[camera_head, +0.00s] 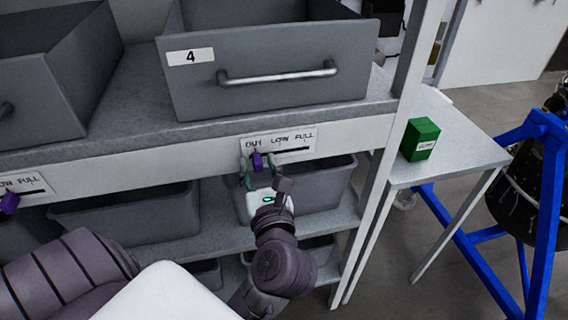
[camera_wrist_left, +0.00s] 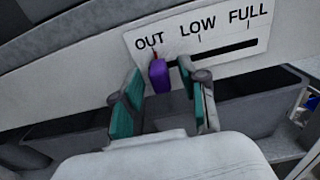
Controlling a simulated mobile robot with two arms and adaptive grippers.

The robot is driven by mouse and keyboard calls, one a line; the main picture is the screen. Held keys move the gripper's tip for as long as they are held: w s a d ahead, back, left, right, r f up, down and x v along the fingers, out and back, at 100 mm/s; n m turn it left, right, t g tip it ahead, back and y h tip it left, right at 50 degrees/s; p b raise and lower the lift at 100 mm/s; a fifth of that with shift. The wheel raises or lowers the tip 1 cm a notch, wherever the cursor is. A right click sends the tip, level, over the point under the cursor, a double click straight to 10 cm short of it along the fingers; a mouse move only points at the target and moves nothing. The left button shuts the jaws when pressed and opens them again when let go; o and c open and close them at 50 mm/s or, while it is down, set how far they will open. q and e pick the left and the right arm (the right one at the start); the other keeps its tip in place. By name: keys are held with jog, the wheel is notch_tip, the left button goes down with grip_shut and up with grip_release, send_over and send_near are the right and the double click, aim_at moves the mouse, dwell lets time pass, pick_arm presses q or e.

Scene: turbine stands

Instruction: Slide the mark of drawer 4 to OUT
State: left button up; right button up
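Drawer 4 (camera_head: 270,75) is a grey drawer with a metal handle, on the shelf. Below it, on the shelf's front edge, is a white label plate (camera_head: 300,137) reading OUT, LOW, FULL with a dark slot. The purple mark (camera_head: 257,161) sits at the left end of the slot, under OUT; the left wrist view shows the same purple mark (camera_wrist_left: 159,76). My left gripper (camera_wrist_left: 160,92) is open, with one teal-padded finger on each side of the mark, apart from it by small gaps. My right gripper is not in view.
Another OUT/LOW/FULL label with a purple mark (camera_head: 10,203) is at the left. Grey bins (camera_head: 125,215) stand on the shelf below. A green box (camera_head: 419,139) stands on a side table at the right, beside a blue stand (camera_head: 545,200).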

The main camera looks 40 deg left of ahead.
pick_arm(q)
jog(key=shift+o, duration=0.9)
